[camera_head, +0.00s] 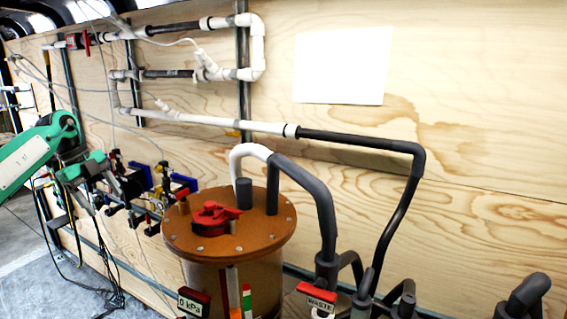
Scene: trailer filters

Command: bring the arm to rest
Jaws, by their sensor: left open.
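My left arm (28,155), green and white, comes in from the left. My left gripper (84,207) is open and empty, pointing down in front of the plywood wall. It is left of the brown tank and just left of a row of small valves; I cannot tell whether it touches them. My right gripper is not in view.
A brown tank (262,238) with a red valve handle (212,216) stands at the centre, with "0 kPa" (192,302) and "WASTE" (316,297) labels. Small valves (150,190) and pipes (220,120) line the plywood wall (480,150). Cables hang at left.

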